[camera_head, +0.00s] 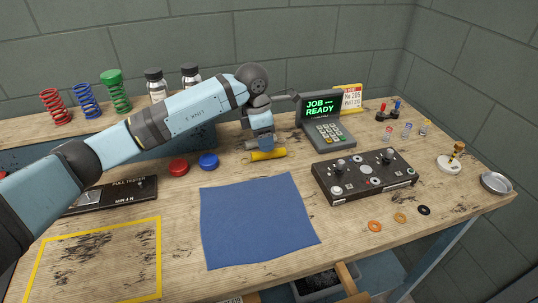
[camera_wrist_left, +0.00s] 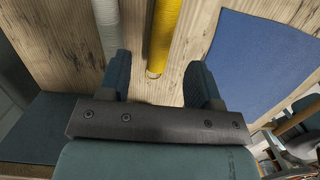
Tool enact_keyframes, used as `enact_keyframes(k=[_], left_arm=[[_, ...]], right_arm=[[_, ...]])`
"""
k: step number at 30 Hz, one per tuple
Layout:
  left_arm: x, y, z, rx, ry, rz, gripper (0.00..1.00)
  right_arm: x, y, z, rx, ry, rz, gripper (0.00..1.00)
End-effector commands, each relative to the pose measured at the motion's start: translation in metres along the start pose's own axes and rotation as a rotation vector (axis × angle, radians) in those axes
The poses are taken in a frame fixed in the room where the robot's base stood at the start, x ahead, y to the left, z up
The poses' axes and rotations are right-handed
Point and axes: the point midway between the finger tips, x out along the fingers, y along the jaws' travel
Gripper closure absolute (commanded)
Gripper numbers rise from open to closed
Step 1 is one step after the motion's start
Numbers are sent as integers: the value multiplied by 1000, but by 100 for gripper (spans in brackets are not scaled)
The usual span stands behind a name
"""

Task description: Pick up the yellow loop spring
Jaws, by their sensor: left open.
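The yellow loop spring (camera_head: 267,155) lies on the bench just beyond the blue cloth. It looks like a slim yellow cylinder, and in the left wrist view (camera_wrist_left: 164,35) a small wire loop shows at its near end. My left gripper (camera_head: 262,147) is above it and partly hides it in the head view. In the left wrist view my left gripper (camera_wrist_left: 159,80) is open, with the looped end of the spring in the gap between its fingers. Whether the fingers touch it cannot be told. My right gripper is in neither view.
A pale grey cylinder (camera_wrist_left: 107,25) lies close beside the yellow spring. The blue cloth (camera_head: 255,220) is flat and bare. A keypad terminal (camera_head: 328,122) reads JOB READY behind a black control box (camera_head: 363,177). Red (camera_head: 178,166) and blue (camera_head: 208,161) caps lie to the left.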

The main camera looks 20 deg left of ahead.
Motion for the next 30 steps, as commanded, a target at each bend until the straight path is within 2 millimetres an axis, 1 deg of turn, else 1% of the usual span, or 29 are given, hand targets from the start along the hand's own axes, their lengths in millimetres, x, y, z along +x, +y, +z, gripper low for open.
enact_keyframes(k=[5,9,12,15,20,23,24,26,27,28,30], left_arm=[[13,-2,2,1,-1,-3,42],[36,-3,4,-1,1,-4,42],[48,-2,4,0,-1,-2,42],[53,-2,4,0,-1,-1,42],[53,-2,4,0,-1,-1,42],[53,-2,4,0,-1,-1,63],[53,-2,4,0,-1,-1,72],[53,-2,4,0,-1,-1,86],[52,-2,4,0,-1,-1,95],[52,-2,4,0,-1,-1,99],[52,-2,4,0,-1,-1,99]], right_arm=[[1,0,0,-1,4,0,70],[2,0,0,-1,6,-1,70],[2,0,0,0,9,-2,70],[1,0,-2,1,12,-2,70],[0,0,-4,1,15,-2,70],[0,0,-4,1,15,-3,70],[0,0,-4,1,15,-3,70],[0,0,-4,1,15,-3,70],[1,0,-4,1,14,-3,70],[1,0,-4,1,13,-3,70],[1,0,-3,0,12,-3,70]])
